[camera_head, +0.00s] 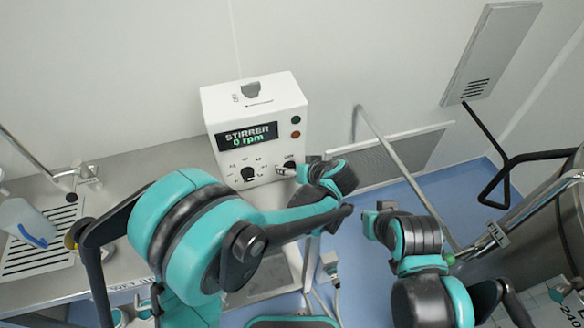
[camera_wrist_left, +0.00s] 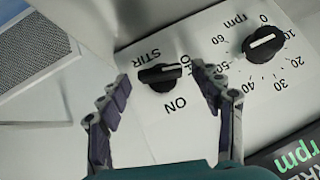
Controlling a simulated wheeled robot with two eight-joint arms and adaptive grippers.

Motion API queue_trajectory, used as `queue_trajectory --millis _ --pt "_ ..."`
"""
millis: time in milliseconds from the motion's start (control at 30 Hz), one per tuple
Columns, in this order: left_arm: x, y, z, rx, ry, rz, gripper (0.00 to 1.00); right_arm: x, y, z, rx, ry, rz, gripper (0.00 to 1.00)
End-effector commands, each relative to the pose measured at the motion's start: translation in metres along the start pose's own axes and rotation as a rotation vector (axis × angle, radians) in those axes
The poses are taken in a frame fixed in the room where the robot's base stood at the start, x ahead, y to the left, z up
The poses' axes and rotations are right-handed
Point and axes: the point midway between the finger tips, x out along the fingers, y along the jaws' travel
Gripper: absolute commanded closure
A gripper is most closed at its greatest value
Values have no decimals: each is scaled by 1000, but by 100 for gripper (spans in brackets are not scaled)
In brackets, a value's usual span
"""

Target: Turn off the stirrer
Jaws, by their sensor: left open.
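The stirrer's white control box (camera_head: 262,105) stands against the wall; its display (camera_head: 248,136) reads "STIRRER 0 rpm". In the left wrist view, the black STIR switch knob (camera_wrist_left: 158,77) has its grip bar roughly level, its pale mark toward the partly hidden OFF label on the right. ON is printed below it. My left gripper (camera_wrist_left: 163,86) is open, one finger on each side of this knob, with visible gaps. It also shows at the box's lower right in the head view (camera_head: 287,171). My right gripper (camera_head: 376,214) is right of it, away from the box; its finger opening is unclear.
The rpm dial (camera_wrist_left: 265,43) is to the right of the switch knob in the wrist view, its mark near 0. Red and green round indicators (camera_head: 296,127) sit on the box. A metal rail (camera_head: 392,160) and steel vessel (camera_head: 560,245) are at the right.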

Motion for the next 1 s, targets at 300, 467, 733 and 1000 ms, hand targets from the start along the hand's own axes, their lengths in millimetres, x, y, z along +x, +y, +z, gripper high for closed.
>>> queue_trajectory --millis 300,467,733,1000 --pt "0 0 0 0 0 0 84 0 0 0 0 0 0 100" --pt "0 -3 0 -41 0 41 84 0 0 0 0 0 0 100" --pt "1 -6 0 -197 0 196 84 2 0 1 0 0 0 100" --pt "1 -5 0 -203 1 202 84 1 0 1 0 0 0 100"
